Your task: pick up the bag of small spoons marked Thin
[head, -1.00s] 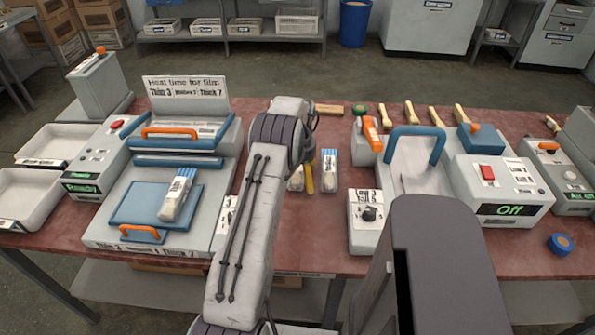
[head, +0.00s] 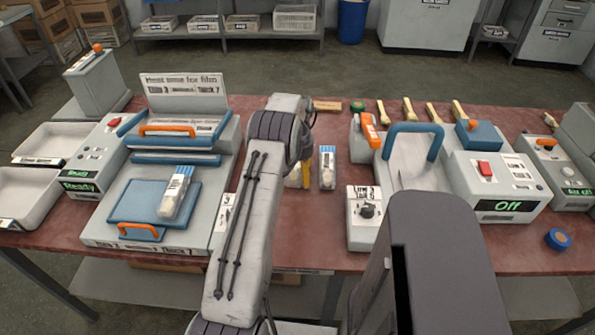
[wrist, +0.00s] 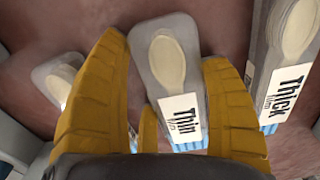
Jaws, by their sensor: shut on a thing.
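The clear bag marked Thin (wrist: 180,115), with a pale wooden spoon shape showing, lies between the yellow fingers of my gripper (wrist: 166,50) in the wrist view. My gripper is shut on it; whether the bag still rests on the table I cannot tell. In the head view a yellow finger (head: 306,172) shows beside my arm, which hides most of the grip.
A bag marked Thick (wrist: 283,80) lies close on the right, also in the head view (head: 327,170). Another small clear bag (wrist: 60,82) is left of my fingers. A bag (head: 175,193) lies on the blue-lidded machine (head: 125,205). A grey dial box (head: 365,222) stands right.

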